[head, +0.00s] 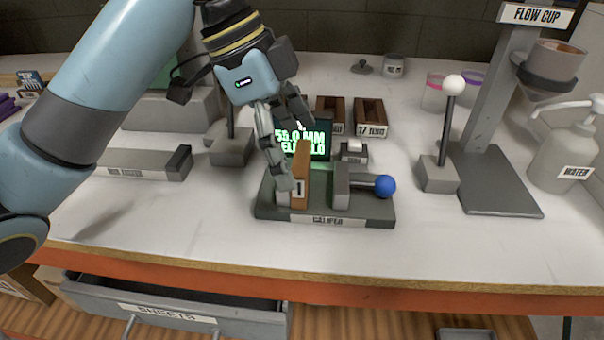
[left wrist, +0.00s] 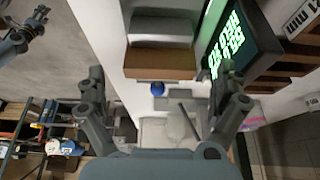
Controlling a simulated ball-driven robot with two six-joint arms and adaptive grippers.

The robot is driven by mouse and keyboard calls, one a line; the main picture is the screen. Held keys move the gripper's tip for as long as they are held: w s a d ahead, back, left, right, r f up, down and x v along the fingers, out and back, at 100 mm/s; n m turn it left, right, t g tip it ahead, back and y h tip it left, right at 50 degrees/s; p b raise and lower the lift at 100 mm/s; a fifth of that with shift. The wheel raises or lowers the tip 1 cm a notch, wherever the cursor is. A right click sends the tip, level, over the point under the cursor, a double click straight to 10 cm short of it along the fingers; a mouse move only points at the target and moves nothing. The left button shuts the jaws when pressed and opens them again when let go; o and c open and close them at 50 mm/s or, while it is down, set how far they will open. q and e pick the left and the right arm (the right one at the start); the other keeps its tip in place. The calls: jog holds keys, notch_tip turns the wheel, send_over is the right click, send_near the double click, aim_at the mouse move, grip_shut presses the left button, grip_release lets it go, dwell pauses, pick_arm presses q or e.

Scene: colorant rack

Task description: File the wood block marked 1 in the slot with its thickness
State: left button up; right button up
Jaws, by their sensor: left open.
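The wood block marked 1 (head: 302,176) stands upright on the left part of the caliper (head: 345,219), beside its fixed jaw. The sliding jaw (head: 341,187) with the blue knob (head: 385,187) is apart from it to the right. My left gripper (head: 291,150) is open around the block from above and behind; whether the fingers touch it is unclear. In the left wrist view the block (left wrist: 160,64) lies ahead of the open fingers. The lit display (head: 306,140) behind seems to read 59.0 MM. Wooden slot boxes stand behind, one labelled 17 (head: 369,117); other labels are unclear.
A lever with a white knob (head: 453,85) and the flow cup stand (head: 478,150) are at right, with a water bottle (head: 565,155). A grey bar (head: 140,163) lies at left. An open drawer (head: 170,308) sits below the table edge. A dark gripper-like part shows at the left wrist view's upper left.

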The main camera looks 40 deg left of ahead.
pick_arm(q)
jog(key=x, duration=0.2)
jog(key=shift+d+f, duration=0.1)
jog(key=shift+f, duration=0.15)
jog(key=c, duration=1.2)
jog(key=shift+o, duration=0.2)
jog(key=shift+r, duration=0.1)
